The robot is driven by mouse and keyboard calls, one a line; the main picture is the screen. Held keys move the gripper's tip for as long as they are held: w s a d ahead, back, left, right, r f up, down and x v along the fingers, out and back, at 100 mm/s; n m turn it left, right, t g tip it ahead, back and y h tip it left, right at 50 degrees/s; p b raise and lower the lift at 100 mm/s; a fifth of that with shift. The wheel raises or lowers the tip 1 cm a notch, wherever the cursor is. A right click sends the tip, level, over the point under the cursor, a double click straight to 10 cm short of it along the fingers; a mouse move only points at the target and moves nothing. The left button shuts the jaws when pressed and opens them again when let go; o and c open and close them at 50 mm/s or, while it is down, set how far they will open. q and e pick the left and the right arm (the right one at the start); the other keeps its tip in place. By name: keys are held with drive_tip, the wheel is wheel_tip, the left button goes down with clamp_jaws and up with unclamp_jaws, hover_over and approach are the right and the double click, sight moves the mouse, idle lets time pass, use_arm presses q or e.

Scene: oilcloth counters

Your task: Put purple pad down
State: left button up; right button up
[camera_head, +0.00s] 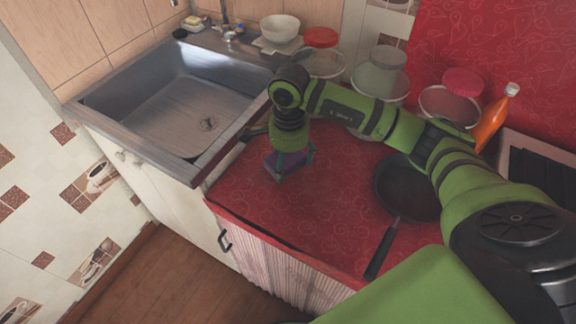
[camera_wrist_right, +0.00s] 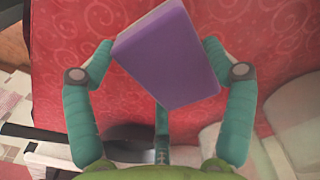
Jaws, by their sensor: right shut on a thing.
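I cannot tell whether the pad touches the counter. My left gripper is not in view.
A metal sink (camera_head: 190,105) lies to the left. A dark pan (camera_head: 408,188) sits right of the gripper, its handle toward the front edge. Lidded jars (camera_head: 380,75), a white bowl (camera_head: 281,28) and an orange bottle (camera_head: 493,118) stand at the back.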

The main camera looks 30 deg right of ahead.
sight(288, 179)
drive_tip(key=shift+a+f, duration=0.15)
drive_tip(key=shift+f, duration=0.35)
wheel_tip(288, 179, down, 2)
drive_tip(key=shift+f+p, duration=0.2)
drive_tip(key=shift+p, duration=0.35)
drive_tip(key=shift+f, duration=0.35)
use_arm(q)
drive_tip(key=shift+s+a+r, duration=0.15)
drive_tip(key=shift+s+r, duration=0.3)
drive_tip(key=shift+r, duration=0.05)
use_arm(e)
drive_tip(key=shift+w, duration=0.1)
drive_tip(key=shift+f, duration=0.1)
drive_tip(key=shift+f, duration=0.15)
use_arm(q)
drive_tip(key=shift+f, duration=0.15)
use_arm(e)
drive_tip(key=o, duration=0.6)
drive_tip(key=shift+o, duration=0.2)
